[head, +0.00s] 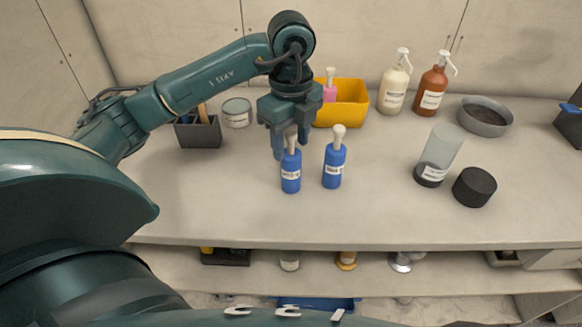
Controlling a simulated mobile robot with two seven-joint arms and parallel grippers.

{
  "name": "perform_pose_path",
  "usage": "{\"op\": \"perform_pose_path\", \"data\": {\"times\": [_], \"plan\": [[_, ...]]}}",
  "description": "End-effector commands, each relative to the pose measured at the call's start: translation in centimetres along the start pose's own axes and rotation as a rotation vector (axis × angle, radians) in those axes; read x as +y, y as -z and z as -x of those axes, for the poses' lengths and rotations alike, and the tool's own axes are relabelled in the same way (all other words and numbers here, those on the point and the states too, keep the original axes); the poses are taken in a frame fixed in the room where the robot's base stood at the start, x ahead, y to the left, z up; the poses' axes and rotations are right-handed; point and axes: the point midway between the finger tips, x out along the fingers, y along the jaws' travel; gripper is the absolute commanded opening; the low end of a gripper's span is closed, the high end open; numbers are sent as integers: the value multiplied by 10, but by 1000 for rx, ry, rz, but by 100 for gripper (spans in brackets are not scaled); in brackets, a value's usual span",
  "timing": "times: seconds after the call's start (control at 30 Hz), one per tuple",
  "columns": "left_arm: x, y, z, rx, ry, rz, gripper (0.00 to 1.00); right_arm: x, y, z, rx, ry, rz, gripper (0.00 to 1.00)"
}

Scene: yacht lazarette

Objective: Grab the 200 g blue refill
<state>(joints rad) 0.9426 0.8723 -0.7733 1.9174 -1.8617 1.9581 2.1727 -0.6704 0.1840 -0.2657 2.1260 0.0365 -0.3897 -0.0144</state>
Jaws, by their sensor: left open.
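Two blue bottles with pale stoppers and white labels stand upright on the counter. The left blue bottle (291,172) is directly below my left gripper (290,146). The right blue bottle (334,166) stands a short way to its right. The label print is too small to read, so I cannot tell which one is the 200 g refill. My left gripper points down and is open, with its fingers beside the left bottle's pale top. I cannot tell whether they touch it. My right gripper is not in view.
Behind stand a yellow bin (345,108) with a pink bottle, a cream pump bottle (394,88) and a brown one (431,88). A clear jar (440,150), black lid (474,187) and grey bowl (486,118) are right. A dark caddy (199,132) is left. The front counter is clear.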

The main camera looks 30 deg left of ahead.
Motion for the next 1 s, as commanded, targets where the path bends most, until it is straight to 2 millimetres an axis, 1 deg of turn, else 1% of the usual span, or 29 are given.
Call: {"op": "perform_pose_path", "data": {"times": [0.07,0.63,1.0], "plan": [[0,0,0,0,0,0,46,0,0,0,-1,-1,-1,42],[0,0,0,0,1,0,0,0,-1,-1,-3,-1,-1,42],[0,0,1,0,2,0,0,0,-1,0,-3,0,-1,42]]}}
